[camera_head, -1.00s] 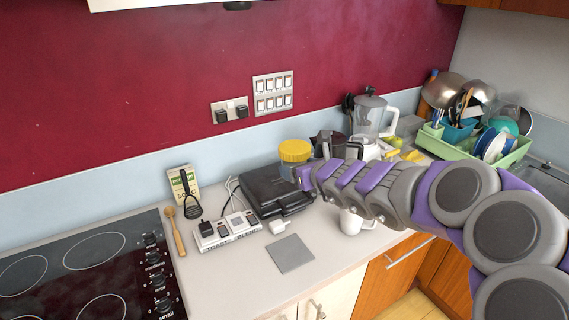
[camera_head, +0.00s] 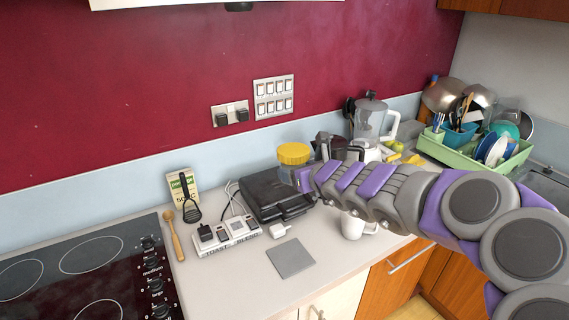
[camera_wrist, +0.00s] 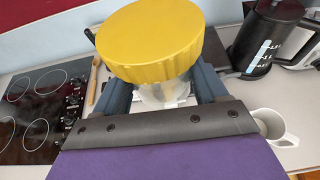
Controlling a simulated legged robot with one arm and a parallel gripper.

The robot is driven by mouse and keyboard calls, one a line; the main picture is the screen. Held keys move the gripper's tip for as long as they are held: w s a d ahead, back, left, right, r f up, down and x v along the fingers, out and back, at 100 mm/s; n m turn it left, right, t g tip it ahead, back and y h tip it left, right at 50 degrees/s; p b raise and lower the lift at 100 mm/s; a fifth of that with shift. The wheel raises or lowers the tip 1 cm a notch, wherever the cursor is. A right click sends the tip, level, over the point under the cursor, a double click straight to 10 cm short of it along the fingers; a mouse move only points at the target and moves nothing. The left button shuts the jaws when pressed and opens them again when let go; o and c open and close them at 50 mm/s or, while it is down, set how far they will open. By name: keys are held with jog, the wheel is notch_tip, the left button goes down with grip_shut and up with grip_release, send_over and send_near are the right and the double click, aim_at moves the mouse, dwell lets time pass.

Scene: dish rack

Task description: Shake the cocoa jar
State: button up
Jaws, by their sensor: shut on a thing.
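The cocoa jar (camera_head: 293,157) has a yellow lid and a pale, clear body. It is held in the air above the black sandwich toaster. In the wrist view the jar's yellow lid (camera_wrist: 150,40) fills the upper middle, and its body shows between the fingers below. My gripper (camera_head: 303,178) is shut on the jar; its two dark fingers (camera_wrist: 160,95) stand on either side of the body. The jar looks roughly upright. Its contents cannot be made out.
The black sandwich toaster (camera_head: 270,196) and a labelled power strip (camera_head: 228,233) lie below. A white mug (camera_head: 352,227) stands under my arm. A kettle (camera_wrist: 265,38), blender (camera_head: 372,118) and green dish rack (camera_head: 465,160) are to the right, the hob (camera_head: 85,270) left.

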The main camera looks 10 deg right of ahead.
jog(key=shift+d, duration=0.25)
jog(key=shift+a+f+b, duration=0.1)
jog(key=shift+a+b, duration=0.15)
jog(key=shift+b, duration=0.1)
jog(key=shift+a+r+b, duration=0.25)
jog(key=shift+a+b, duration=1.05)
jog(key=shift+f, duration=0.1)
jog(key=shift+a, duration=0.25)
